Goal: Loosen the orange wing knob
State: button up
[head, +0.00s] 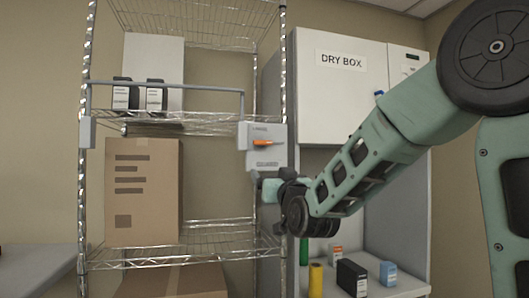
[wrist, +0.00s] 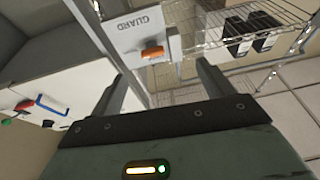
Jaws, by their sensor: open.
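The orange wing knob (head: 260,143) sits on a light grey guard plate (head: 275,158) at the right front post of the wire rack. In the wrist view the knob (wrist: 153,52) shows ahead of the fingers, on the plate marked GUARD (wrist: 140,26). My gripper (head: 262,182) is just below the plate in the head view, its fingers partly hidden by the wrist. In the wrist view my gripper (wrist: 162,69) is open and empty, with the knob beyond the gap between the fingertips, apart from both.
A grey guard bar (head: 165,86) runs across the rack (head: 180,120), which holds dark labelled boxes (head: 156,97) and a large carton (head: 143,192). A DRY BOX cabinet (head: 345,90) stands at right, with bottles and a dark box (head: 351,278) on its lower shelf.

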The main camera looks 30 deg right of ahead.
aim_at(265, 145)
jog(key=shift+m+t+h, duration=0.3)
jog(key=shift+h, duration=0.4)
jog(key=p+x, duration=0.2)
jog(key=x, duration=0.4)
jog(key=d+r+p+x, duration=0.1)
jog(key=p+x, duration=0.2)
jog(key=x, duration=0.3)
jog(key=s+p+x, duration=0.1)
jog(key=p+x, duration=0.1)
jog(key=x, duration=0.4)
jog(key=shift+d+r+p, duration=0.4)
jog(key=shift+r, duration=0.05)
jog(key=c, duration=1)
